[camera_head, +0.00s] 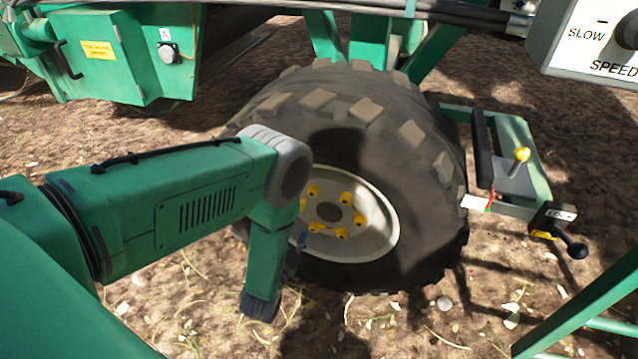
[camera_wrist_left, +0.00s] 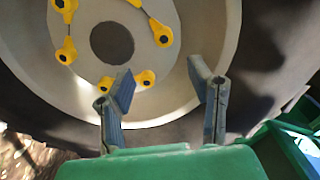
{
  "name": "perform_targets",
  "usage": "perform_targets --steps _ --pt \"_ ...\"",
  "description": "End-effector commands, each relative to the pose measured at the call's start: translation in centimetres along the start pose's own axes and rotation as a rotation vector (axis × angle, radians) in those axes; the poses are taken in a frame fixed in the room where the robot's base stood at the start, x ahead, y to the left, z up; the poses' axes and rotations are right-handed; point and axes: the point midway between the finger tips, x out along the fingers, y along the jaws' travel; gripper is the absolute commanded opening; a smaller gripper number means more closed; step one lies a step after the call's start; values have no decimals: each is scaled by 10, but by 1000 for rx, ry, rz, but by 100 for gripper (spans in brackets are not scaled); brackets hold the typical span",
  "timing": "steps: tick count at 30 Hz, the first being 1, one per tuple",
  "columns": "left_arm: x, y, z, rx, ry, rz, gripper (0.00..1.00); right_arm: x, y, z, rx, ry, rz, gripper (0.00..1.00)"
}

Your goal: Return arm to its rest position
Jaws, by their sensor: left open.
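My left arm (camera_head: 190,205) is green with a grey joint and comes in from the left in the head view. Its forearm bends down in front of the big tyre. My right gripper is in neither view.
A large black tyre (camera_head: 420,200) stands close beyond my left arm. At right are a yellow-knobbed lever (camera_head: 521,155), a black-knobbed lever (camera_head: 577,250) and a speed panel (camera_head: 600,40). A green box (camera_head: 110,60) is at upper left. Bare soil with scattered pale bits lies below.

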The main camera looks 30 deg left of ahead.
Motion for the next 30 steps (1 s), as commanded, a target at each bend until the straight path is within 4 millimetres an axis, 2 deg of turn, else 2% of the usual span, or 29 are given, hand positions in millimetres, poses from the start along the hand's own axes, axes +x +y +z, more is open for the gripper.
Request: perform_targets --steps 7,11,14,17,18,21,24,27,30 --pt "-1 -1 -1 -15 -13 23 47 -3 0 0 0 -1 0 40" --pt "-12 -4 -9 -121 -111 179 47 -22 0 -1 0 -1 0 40" --pt "-44 -10 -19 -267 -287 395 47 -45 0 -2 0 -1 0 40" --pt "-102 -25 -33 -413 -537 613 47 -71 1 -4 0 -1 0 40" --pt "-130 -34 -38 -460 -647 687 47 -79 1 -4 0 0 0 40" --pt "-192 -58 -49 -531 -881 812 47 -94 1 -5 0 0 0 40" --pt "-237 -80 -57 -561 -1055 878 47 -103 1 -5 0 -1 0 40" --pt "-266 -96 -62 -571 -1166 910 47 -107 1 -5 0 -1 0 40" --pt "-280 -103 -64 -573 -1221 924 47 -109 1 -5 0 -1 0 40"
